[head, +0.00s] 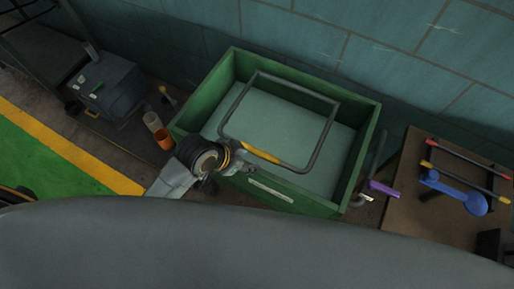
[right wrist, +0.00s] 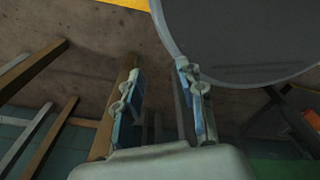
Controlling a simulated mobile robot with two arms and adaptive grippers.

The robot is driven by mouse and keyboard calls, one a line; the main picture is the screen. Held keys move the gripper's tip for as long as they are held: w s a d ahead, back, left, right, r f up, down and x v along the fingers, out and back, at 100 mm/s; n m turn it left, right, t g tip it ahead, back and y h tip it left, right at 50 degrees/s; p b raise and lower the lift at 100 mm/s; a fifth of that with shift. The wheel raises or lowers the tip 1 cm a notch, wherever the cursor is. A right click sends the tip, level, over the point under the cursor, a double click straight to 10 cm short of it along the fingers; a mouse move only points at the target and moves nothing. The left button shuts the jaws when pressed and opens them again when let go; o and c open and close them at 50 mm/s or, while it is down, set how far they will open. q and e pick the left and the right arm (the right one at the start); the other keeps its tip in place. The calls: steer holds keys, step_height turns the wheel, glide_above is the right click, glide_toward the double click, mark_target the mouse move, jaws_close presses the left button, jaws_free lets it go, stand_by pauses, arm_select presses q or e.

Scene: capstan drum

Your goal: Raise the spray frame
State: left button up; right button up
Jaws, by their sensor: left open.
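The spray frame (head: 327,137) is a grey bent-tube rectangle with a yellow grip (head: 261,154) on its near side. It shows in the head view, over the open green trough (head: 212,92). I cannot tell its exact height or tilt. My left gripper (head: 246,164) is open at the trough's near wall, just below and left of the yellow grip. Its fingers are small and partly hidden, so I cannot tell whether they touch the frame. My right gripper (right wrist: 160,95) shows only in the right wrist view, open with nothing between its fingers.
A brown table (head: 424,207) with a blue tool (head: 455,191) and bars stands right of the trough. A purple-handled crank (head: 383,188) is between them. An orange cup (head: 164,138), a pale cup (head: 152,121) and a grey box (head: 108,84) are at left. A block wall closes the back.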

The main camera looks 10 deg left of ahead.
arm_select(q)
steer(key=w+d+r+m+g+h, duration=0.1)
steer(key=w+d+r+m+h, duration=0.15)
steer(key=d+r+m, duration=0.35)
steer(key=m+g+y, duration=0.2)
steer(key=m+g, duration=0.1)
steer(key=m, duration=0.4)
glide_toward(258, 152)
steer(key=p+x, duration=0.2)
steer(key=x, duration=0.7)
arm_select(e)
steer(key=shift+w+a+r, duration=0.15)
steer(key=shift+w+r, duration=0.05)
steer(key=shift+r, duration=0.35)
steer(key=shift+w+a+r, duration=0.15)
steer(key=shift+r, duration=0.4)
arm_select(q)
steer(key=shift+c, duration=0.4)
jaws_close()
